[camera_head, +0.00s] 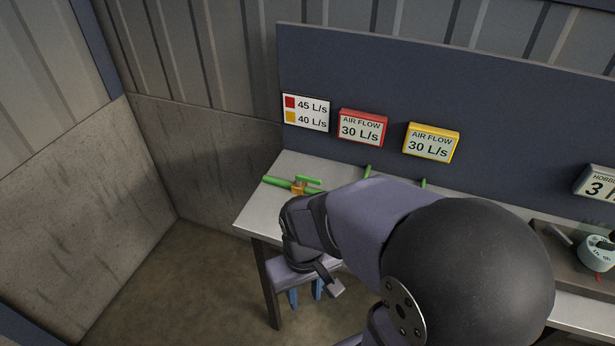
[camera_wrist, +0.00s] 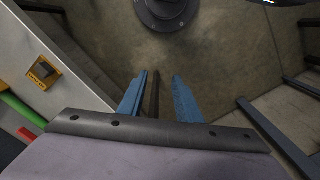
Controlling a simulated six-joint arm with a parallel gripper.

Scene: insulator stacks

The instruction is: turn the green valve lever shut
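In the head view, the green valve lever (camera_head: 309,181) sits on top of a small orange valve body (camera_head: 298,188) near the left end of the bench. It looks roughly in line with the green pipe (camera_head: 275,181) under it. My gripper (camera_head: 305,293) is below the bench top at its front edge, apart from the lever and pointing down. Its two blue fingers (camera_wrist: 160,95) are spread in the wrist view, with nothing held. In that view an orange part (camera_wrist: 43,72) and a green bar (camera_wrist: 21,108) show at the left edge; whether the bar is lever or pipe is unclear.
The bench top (camera_head: 262,208) is clear around the valve's left side. A red display (camera_head: 362,128) and a yellow display (camera_head: 431,143), both reading 30 L/s, stand behind. A sign (camera_head: 305,112) lists 45 and 40 L/s. My arm hides the middle of the bench.

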